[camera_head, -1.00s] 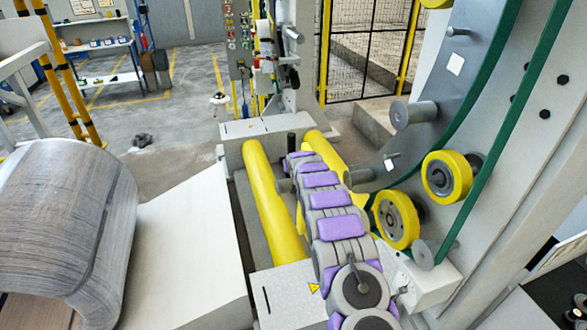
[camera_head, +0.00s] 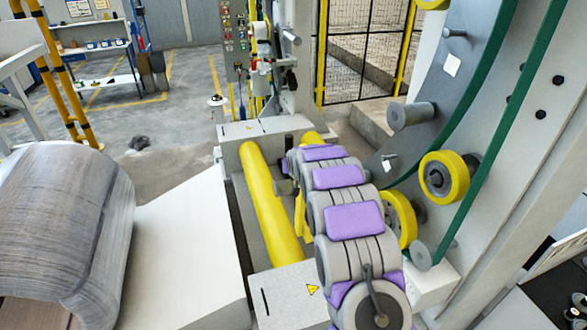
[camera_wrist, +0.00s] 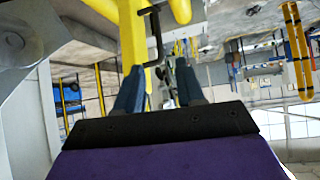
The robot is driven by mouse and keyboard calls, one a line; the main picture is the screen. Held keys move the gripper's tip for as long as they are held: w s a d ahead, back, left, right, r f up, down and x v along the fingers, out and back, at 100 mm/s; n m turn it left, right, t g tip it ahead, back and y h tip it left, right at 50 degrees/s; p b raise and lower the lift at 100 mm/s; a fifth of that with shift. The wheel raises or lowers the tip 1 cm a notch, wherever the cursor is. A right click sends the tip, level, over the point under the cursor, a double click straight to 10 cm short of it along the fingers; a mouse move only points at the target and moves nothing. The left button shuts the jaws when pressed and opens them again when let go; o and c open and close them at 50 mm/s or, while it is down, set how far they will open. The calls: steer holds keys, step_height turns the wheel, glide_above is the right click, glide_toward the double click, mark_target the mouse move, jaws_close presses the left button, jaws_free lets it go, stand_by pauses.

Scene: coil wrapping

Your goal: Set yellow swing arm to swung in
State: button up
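In the wrist view a yellow bar (camera_wrist: 131,30) with a black bracket-like handle (camera_wrist: 151,35) stands just beyond my gripper (camera_wrist: 158,70). I take this bar to be the swing arm. The gripper's two blue-grey fingers are apart, with nothing seen held between them. The handle's end is close to the fingertips; I cannot tell whether they touch. In the head view my grey and purple arm reaches away over the machine and hides most of my gripper and the yellow part behind it (camera_head: 312,138). The swing arm's position cannot be told clearly there.
A yellow roller (camera_head: 270,205) lies left of my arm. The large ring frame with yellow wheels (camera_head: 444,178) and a green band stands close on the right. A grey coil (camera_head: 60,230) is at the left. A control panel (camera_head: 234,28) and fence (camera_head: 365,50) are behind.

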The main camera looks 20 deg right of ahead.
steer(key=v, duration=0.4)
steer(key=shift+r, duration=0.1)
steer(key=shift+a, duration=0.1)
steer(key=s+a+g+b, duration=0.2)
steer(key=s+a+g, duration=0.1)
steer(key=s, duration=1.7)
steer(key=s+a+f+n+g+y+b, duration=0.1)
steer(key=s+a+g+b, duration=0.2)
steer(key=s, duration=1.8)
steer(key=s+a+n+g+b, duration=0.1)
steer(key=s+a+g+b, duration=0.2)
steer(key=s, duration=1.7)
steer(key=a+g, duration=0.1)
steer(key=g, duration=0.1)
steer(key=shift+s+f+g, duration=0.15)
steer(key=shift+s+g, duration=0.25)
